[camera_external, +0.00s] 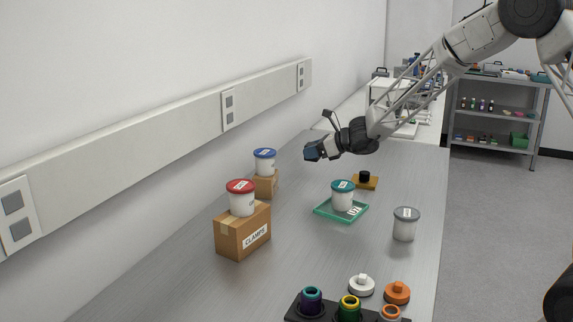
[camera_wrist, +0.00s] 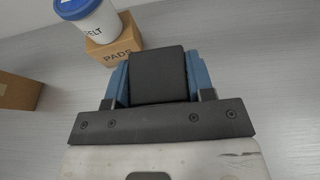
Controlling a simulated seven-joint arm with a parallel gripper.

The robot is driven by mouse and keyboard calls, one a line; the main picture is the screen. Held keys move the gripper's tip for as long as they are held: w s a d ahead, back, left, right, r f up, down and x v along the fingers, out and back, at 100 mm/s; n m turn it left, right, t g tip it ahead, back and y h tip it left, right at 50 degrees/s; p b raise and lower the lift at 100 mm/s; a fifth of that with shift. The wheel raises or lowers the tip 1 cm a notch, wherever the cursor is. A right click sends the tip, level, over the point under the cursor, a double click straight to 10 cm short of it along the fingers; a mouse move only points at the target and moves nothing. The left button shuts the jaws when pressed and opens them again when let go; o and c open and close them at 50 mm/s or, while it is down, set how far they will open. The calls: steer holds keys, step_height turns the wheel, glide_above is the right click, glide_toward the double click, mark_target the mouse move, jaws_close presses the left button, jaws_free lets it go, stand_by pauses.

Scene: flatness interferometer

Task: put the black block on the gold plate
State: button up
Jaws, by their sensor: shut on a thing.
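My gripper (camera_external: 313,151) hangs above the grey bench, left of and higher than the gold plate. In the wrist view its blue fingers (camera_wrist: 158,80) are shut on the black block (camera_wrist: 158,72), one on each side. The block is a dark, flat-faced piece. In the external view it cannot be told apart from the dark gripper. A small gold plate (camera_external: 371,186) lies on the bench behind the teal tray, with a short black round piece (camera_external: 364,176) on it. The gold plate does not show in the wrist view.
A blue-lidded tub (camera_external: 265,161) stands on a PADS box (camera_wrist: 122,48). A red-lidded tub (camera_external: 241,198) stands on a CLAMPS box (camera_external: 232,238). A teal-lidded tub (camera_external: 342,198) sits on a teal tray (camera_external: 329,212). A grey-lidded tub (camera_external: 405,226) is to the right.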

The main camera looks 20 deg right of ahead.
steer(key=s+d+n+g+y, duration=0.2)
steer(key=s+d+n+g, duration=0.2)
steer(key=s+d, duration=1.6)
steer(key=shift+d+f, duration=0.15)
steer(key=shift+f, duration=0.2)
steer(key=shift+w, duration=0.15)
glide_above(365, 172)
steer(key=shift+f, duration=0.75)
steer(key=shift+f, duration=1.75)
steer(key=shift+f, duration=0.15)
